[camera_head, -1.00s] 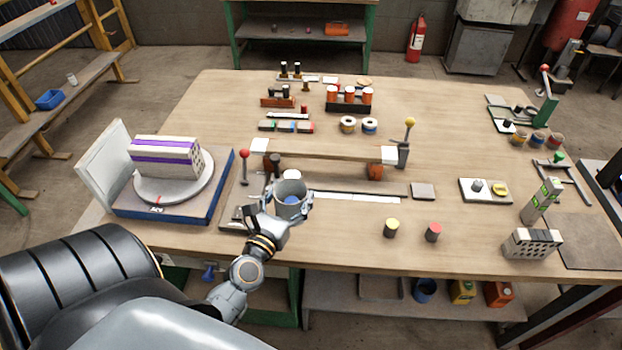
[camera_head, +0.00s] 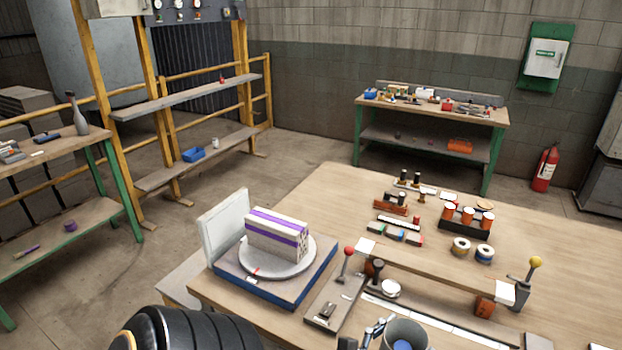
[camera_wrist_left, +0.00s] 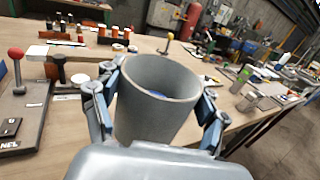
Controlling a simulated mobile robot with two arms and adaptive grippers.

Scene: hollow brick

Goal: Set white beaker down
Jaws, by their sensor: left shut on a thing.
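The beaker (camera_head: 405,336), greyish white with something blue inside, shows at the bottom edge of the head view, its lower part cut off. In the left wrist view the beaker (camera_wrist_left: 152,112) stands roughly upright between the fingers, its open mouth facing up. My left gripper (camera_wrist_left: 155,100) is shut on it, one finger on each side. In the head view only a bit of this gripper (camera_head: 374,331) shows beside the beaker. Its base is hidden, so I cannot tell its height over the workbench (camera_head: 300,190). My right gripper is not in view.
A turntable (camera_head: 299,262) with a hollow brick (camera_head: 277,233) stands left on the bench. A red-knobbed lever (camera_head: 348,252) and a raised plank (camera_head: 430,272) lie just behind the beaker. A yellow-knobbed post (camera_head: 534,264) is to the right. Shelves (camera_head: 190,95) stand at far left.

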